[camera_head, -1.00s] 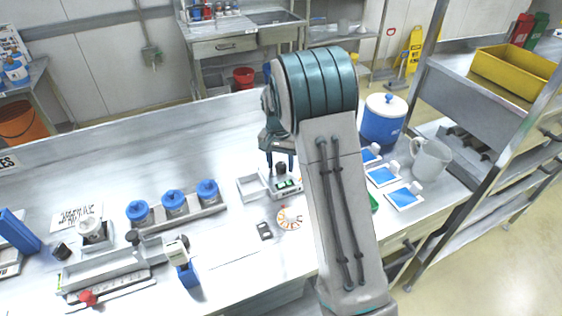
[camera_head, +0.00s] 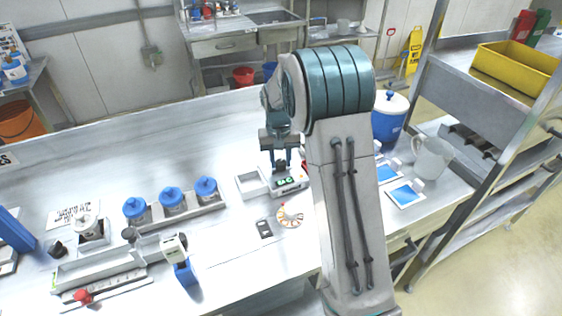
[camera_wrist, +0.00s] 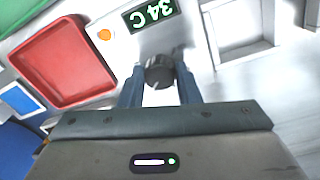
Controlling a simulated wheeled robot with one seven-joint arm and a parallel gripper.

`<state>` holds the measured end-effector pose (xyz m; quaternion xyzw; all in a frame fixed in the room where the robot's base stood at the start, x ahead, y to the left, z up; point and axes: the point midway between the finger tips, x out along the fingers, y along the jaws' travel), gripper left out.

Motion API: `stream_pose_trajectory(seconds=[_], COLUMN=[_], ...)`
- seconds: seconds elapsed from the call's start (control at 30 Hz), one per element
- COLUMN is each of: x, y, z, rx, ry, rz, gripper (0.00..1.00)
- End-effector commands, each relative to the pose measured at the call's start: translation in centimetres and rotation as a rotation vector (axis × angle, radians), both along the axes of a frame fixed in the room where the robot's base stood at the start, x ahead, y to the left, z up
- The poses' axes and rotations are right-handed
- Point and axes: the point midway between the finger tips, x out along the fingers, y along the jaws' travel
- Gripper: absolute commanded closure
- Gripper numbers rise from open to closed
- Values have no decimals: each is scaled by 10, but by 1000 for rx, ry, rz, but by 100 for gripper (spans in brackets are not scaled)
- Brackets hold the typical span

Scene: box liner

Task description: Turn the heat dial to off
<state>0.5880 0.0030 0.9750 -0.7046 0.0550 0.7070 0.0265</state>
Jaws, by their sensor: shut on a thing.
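The heat dial (camera_wrist: 160,72) is a dark round knob on a light grey device (camera_wrist: 125,45) in the wrist view. My gripper (camera_wrist: 160,85) has its two blue fingers closed on either side of the dial. A green display reading "34 C" (camera_wrist: 148,12) sits beside the dial, with an orange button or light (camera_wrist: 104,34) nearby. In the head view my gripper (camera_head: 281,163) reaches down onto the device (camera_head: 290,185) near the middle of the bench, and the fingers partly hide the dial. The dial's pointer mark cannot be made out.
A red tray (camera_wrist: 62,62) lies beside the device, and an empty white tray (camera_head: 252,183) is on its other side. A round coloured chart (camera_head: 290,214) and a small grey gadget (camera_head: 265,229) lie in front. Blue-lidded jars (camera_head: 172,198) stand to the left.

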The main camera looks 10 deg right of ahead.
Motion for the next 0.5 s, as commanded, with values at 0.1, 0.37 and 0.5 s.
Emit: stream_pose_trajectory(seconds=[0.1, 0.37, 0.5], x=[1, 0, 0], y=[0, -1, -2], z=[-1, 0, 0], rx=[1, 0, 0], ry=[-4, -4, -4], rz=[109, 346, 456], gripper=[93, 93, 93])
